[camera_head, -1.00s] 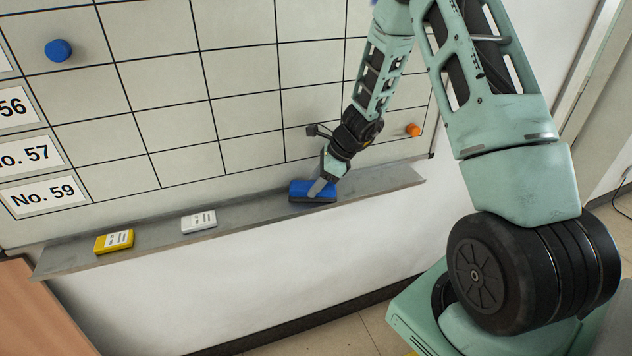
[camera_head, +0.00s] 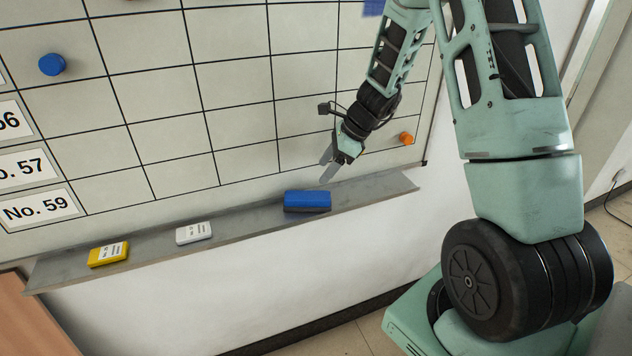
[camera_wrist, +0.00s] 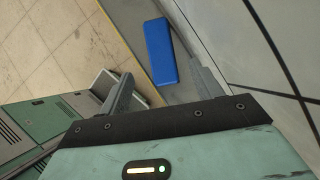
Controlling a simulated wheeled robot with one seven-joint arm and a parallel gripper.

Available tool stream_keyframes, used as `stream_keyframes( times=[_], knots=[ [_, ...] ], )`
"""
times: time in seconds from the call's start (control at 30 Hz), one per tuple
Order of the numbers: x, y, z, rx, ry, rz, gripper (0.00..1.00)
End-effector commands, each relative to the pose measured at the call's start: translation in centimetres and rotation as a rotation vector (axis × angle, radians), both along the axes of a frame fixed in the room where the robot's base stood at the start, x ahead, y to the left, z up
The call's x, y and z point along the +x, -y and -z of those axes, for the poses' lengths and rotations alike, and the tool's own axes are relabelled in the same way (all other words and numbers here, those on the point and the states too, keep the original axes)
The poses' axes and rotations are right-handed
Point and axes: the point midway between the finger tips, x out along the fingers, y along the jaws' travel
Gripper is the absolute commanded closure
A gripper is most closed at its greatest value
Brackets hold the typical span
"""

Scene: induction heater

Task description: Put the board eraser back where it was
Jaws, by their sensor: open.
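The board eraser (camera_head: 307,201) is a blue block with a dark lower side. It rests on the grey ledge (camera_head: 250,217) under the whiteboard, right of the middle. My gripper (camera_head: 327,168) is open and empty, above and slightly to the right of the eraser, apart from it. In the wrist view the blue eraser (camera_wrist: 160,52) lies on the tray beyond the spread fingers of my gripper (camera_wrist: 165,88). Neither finger appears to touch it.
A yellow labelled block (camera_head: 108,253) and a white labelled block (camera_head: 194,233) lie farther left on the ledge. The gridded whiteboard (camera_head: 235,85) rises behind, with a blue magnet (camera_head: 52,64) and an orange magnet (camera_head: 406,138). Bare ledge lies right of the eraser.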

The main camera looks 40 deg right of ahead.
Motion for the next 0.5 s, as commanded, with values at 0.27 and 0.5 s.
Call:
stream_keyframes(
  times=[0.27, 0.5],
  knots=[
    [-1.1, 1.4, -2.8, 0.0, 0.0, 0.001, 0.35],
    [-1.4, -0.8, -3.6, -0.018, 0.012, -0.094, 0.35]
  ],
)
